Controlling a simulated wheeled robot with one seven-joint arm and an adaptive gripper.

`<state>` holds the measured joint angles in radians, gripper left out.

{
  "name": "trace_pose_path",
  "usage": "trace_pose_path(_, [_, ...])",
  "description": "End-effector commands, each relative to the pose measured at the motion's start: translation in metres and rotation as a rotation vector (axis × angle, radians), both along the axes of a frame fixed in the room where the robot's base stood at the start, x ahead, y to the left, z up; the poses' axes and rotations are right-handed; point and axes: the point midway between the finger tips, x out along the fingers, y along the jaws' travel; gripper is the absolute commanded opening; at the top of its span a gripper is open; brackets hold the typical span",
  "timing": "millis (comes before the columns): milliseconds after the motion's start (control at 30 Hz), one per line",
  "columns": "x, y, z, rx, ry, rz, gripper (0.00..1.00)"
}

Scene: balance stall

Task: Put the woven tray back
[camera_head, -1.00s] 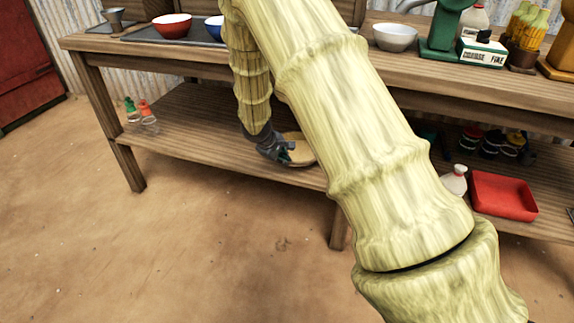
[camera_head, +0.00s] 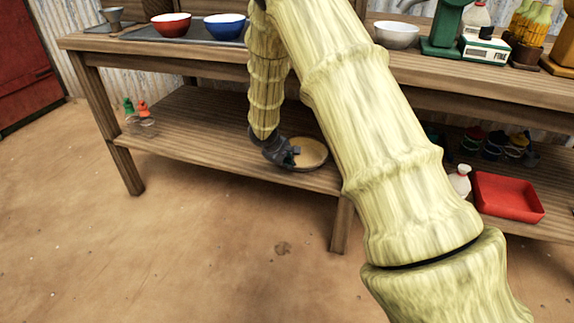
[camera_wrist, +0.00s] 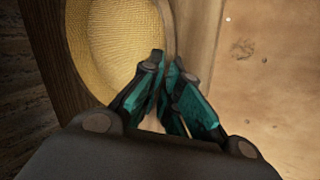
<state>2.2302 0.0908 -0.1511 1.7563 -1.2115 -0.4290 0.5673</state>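The round, tan woven tray (camera_head: 312,152) is at the front of the lower shelf, left of the middle leg. I cannot tell whether it rests on the shelf or is slightly raised. My gripper (camera_head: 293,157) is at its left front side, with the arm coming down from above. In the wrist view the woven tray (camera_wrist: 115,45) fills the upper left, and the dark and teal fingers of my gripper (camera_wrist: 164,62) are close together on its rim. The fingers hide the pinched part of the rim.
The wooden lower shelf (camera_head: 200,130) has two small bottles (camera_head: 138,112) at its left end. A red tray (camera_head: 508,197) and a white bottle (camera_head: 460,181) are on the right. The tabletop (camera_head: 210,58) overhangs the shelf; bowls stand on it. The floor in front is clear.

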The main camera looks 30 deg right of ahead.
Motion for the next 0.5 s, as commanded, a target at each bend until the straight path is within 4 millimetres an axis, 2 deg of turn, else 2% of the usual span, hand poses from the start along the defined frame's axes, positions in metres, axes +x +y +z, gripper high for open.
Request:
trace_pose_path(167, [-0.0001,0.0003,-0.0033,-0.001,0.001,0.000,0.00])
trace_pose_path(300, [-0.0002,0.0002,-0.0028,-0.001,0.001,0.000,0.27])
trace_pose_path(500, [-0.0001,0.0001,-0.0027,0.000,0.000,0.001,0.27])
